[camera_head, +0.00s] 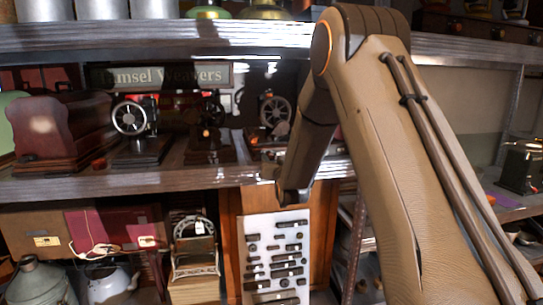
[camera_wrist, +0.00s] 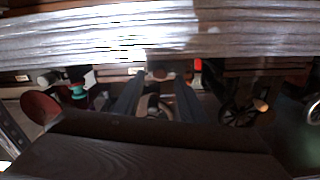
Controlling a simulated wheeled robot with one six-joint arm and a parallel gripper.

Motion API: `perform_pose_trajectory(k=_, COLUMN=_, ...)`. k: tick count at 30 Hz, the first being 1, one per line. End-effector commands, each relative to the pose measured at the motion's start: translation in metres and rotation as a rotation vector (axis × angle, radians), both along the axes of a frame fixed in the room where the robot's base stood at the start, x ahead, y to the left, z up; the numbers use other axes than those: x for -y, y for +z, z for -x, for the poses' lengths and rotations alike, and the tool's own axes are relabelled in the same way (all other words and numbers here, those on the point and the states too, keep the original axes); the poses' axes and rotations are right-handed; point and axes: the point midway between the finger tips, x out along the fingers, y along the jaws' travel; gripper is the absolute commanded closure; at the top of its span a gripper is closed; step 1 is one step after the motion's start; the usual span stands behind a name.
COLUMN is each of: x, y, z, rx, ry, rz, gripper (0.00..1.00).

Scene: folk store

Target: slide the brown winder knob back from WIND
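My gripper (camera_wrist: 159,82) shows as two dark fingers standing apart in the wrist view, with a gap between them. A small brownish piece (camera_wrist: 158,71) shows between the fingertips; I cannot tell whether it is the winder knob or whether the fingers touch it. No WIND marking is readable. In the head view, my arm reaches down in front of the shelf, its dark end near the front edge. A dark sewing machine with a spoked wheel (camera_head: 274,112) stands just behind it, partly hidden by the arm. A spoked wheel (camera_wrist: 236,112) also shows in the wrist view.
Other sewing machines stand on the shelf, one at the left (camera_head: 130,118) and one in the middle (camera_head: 210,115). A wooden case (camera_head: 62,128) is at the far left. The shelf's front edge (camera_head: 110,184) and the upper shelf (camera_head: 150,38) bound the space. A tool board (camera_head: 274,255) hangs below.

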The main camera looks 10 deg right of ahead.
Motion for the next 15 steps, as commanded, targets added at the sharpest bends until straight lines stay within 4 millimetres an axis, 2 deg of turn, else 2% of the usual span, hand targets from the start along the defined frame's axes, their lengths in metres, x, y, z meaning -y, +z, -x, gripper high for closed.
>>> perform_pose_trajectory(k=7, x=0.0, y=0.0, z=-0.029, rx=-0.001, ry=0.0, rz=0.0, gripper=0.62)
perform_pose_trajectory(k=15, x=0.0, y=0.0, z=-0.035, rx=-0.002, ry=-0.001, rz=0.0, gripper=0.62)
